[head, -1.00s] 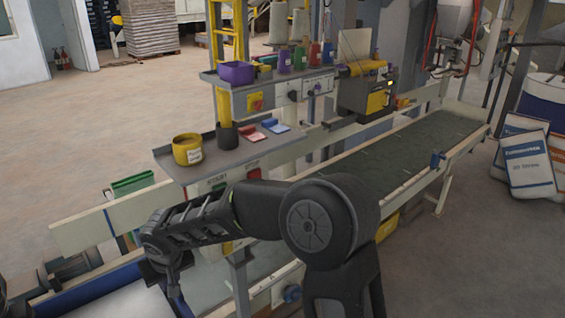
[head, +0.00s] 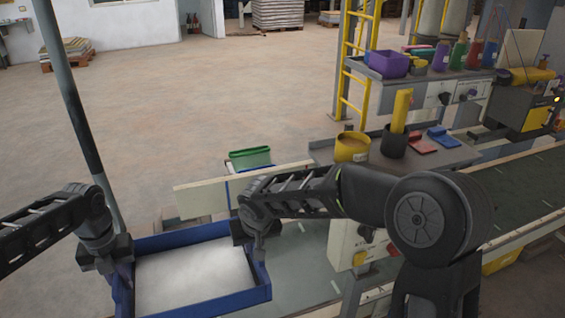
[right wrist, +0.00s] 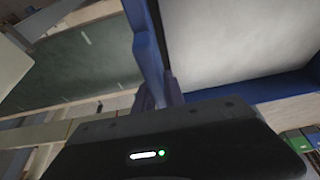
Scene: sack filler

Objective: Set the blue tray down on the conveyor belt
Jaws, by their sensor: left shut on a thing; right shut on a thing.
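The blue tray (head: 262,291), with a pale grey-white inside, is at the lower left of the head view. Its wall also shows in the right wrist view (right wrist: 148,42). My left gripper (head: 118,268) is shut on its left wall, and my right gripper (head: 256,243) is shut on its right wall. The fingertips are partly hidden. The tray looks about level. The dark green conveyor belt (head: 305,262) lies just right of the tray in the head view and shows beside its wall in the right wrist view (right wrist: 85,65). I cannot tell the height gap between them.
A pale guard rail (head: 205,198) runs behind the tray, with a green bin (head: 250,160) beyond it. A grey shelf (head: 440,158) with a yellow pot (head: 352,147) overhangs the belt. A dark post (head: 75,100) stands at the left. Open floor lies behind.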

